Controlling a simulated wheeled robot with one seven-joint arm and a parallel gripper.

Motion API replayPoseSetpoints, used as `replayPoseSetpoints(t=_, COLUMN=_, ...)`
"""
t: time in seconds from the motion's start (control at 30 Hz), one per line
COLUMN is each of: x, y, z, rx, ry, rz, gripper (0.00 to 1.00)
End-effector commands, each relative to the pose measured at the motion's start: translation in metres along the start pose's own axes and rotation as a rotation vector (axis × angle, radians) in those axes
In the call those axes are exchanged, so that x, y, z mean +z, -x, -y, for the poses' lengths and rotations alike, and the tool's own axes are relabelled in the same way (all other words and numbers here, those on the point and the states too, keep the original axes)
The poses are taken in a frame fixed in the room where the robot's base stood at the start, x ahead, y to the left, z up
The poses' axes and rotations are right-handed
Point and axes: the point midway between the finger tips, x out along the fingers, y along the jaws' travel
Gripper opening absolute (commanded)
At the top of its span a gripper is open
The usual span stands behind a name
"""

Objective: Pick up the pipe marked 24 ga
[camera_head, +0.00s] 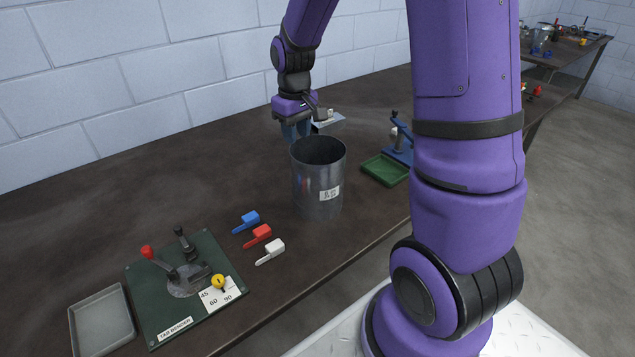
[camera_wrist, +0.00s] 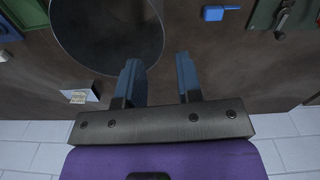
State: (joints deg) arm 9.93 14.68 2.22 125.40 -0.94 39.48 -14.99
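A grey metal pipe (camera_head: 318,190) stands upright on the dark bench in the head view, open at the top. It carries a white label (camera_head: 330,193), too small to read. My gripper (camera_head: 296,130) is behind the pipe near its top, with its fingers partly hidden by the pipe. In the wrist view the pipe (camera_wrist: 105,35) is at the upper left, seen from above. My gripper (camera_wrist: 158,62) has its two blue fingers apart with nothing seen between them but bench and a bit of rim. The left finger overlaps the pipe's rim; I cannot tell if they touch.
A green tab bender board (camera_head: 185,285) and a grey tray (camera_head: 101,320) are at the left. Blue (camera_head: 247,222), red (camera_head: 258,236) and white (camera_head: 271,252) small pieces lie between. A green tray (camera_head: 384,170) and a blue tool (camera_head: 400,140) are right. A wall is behind.

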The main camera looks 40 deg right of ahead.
Motion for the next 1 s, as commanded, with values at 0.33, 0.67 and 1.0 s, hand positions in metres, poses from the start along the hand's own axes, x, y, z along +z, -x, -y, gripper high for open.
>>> replayPoseSetpoints(t=0.33, x=-0.002, y=-0.043, z=-0.002, rx=-0.004, ry=0.003, rz=0.011, gripper=0.33)
replayPoseSetpoints(t=0.67, x=-0.002, y=-0.069, z=-0.001, rx=-0.003, ry=0.003, rz=0.010, gripper=0.33)
replayPoseSetpoints(t=1.0, x=-0.003, y=-0.111, z=0.000, rx=-0.003, ry=0.002, rz=0.009, gripper=0.33)
